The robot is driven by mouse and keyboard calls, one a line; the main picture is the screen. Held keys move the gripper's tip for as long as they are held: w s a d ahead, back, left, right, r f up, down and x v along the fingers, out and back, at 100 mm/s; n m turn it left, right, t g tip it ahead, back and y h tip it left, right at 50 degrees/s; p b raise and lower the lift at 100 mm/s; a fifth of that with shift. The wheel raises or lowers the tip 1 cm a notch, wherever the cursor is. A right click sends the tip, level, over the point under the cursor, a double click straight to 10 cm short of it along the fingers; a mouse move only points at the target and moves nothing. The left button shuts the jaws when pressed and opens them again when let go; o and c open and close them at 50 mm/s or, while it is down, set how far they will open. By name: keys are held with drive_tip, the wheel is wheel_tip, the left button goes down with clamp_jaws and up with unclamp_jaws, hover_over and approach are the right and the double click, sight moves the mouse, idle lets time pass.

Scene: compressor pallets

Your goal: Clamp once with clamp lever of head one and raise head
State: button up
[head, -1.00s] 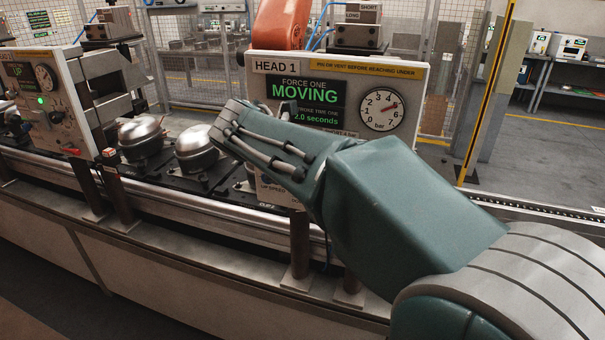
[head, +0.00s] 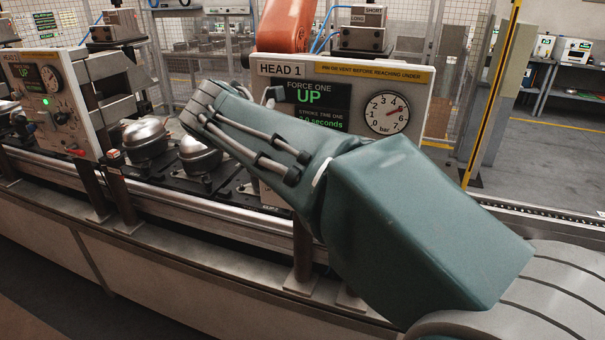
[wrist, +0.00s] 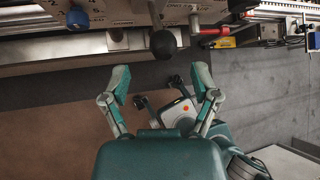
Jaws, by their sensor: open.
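The Head 1 panel (head: 345,72) stands in the middle of the head view. Its green display (head: 312,98) reads "FORCE ONE UP". The round gauge (head: 387,114) at its right has its needle on the upper right of the dial. My arm crosses the panel's lower left and hides the controls there. In the wrist view, my gripper (wrist: 163,82) is open and empty, with its two fingers apart. A black ball knob (wrist: 163,44) sits just beyond the fingertips, between their lines. I cannot tell for certain whether it is the clamp lever.
A blue knob (wrist: 78,17) and a red handle (wrist: 208,30) flank the black knob. Two silver compressors (head: 148,137) (head: 199,152) sit on the conveyor left of my arm. Another panel (head: 52,98) stands at the left. An orange robot arm (head: 286,27) is behind Head 1.

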drive_tip(key=v, duration=0.6)
drive_tip(key=shift+a, duration=0.2)
drive_tip(key=shift+s+d, duration=0.1)
drive_tip(key=shift+d, duration=0.05)
drive_tip(key=s+d+f+m+g+y, duration=0.1)
drive_tip(key=s+d+f+m, duration=0.25)
drive_tip(key=d+m, duration=0.35)
drive_tip(key=s+d+f+m+g+y, duration=0.1)
drive_tip(key=s+d+f+m+y, duration=0.2)
drive_tip(key=d+m, duration=0.35)
drive_tip(key=s+d+f+m+y, duration=0.1)
drive_tip(key=s+d+f+m, duration=0.2)
drive_tip(key=m, duration=0.6)
drive_tip(key=s+d+f+m, duration=0.3)
drive_tip(key=s+f+m, duration=0.5)
drive_tip(key=s+m, duration=0.1)
drive_tip(key=shift+s+d+m+t+y, duration=0.25)
drive_tip(key=shift+s+m+t+y, duration=0.15)
drive_tip(key=shift+s, duration=0.2)
drive_tip(key=shift+f, duration=0.1)
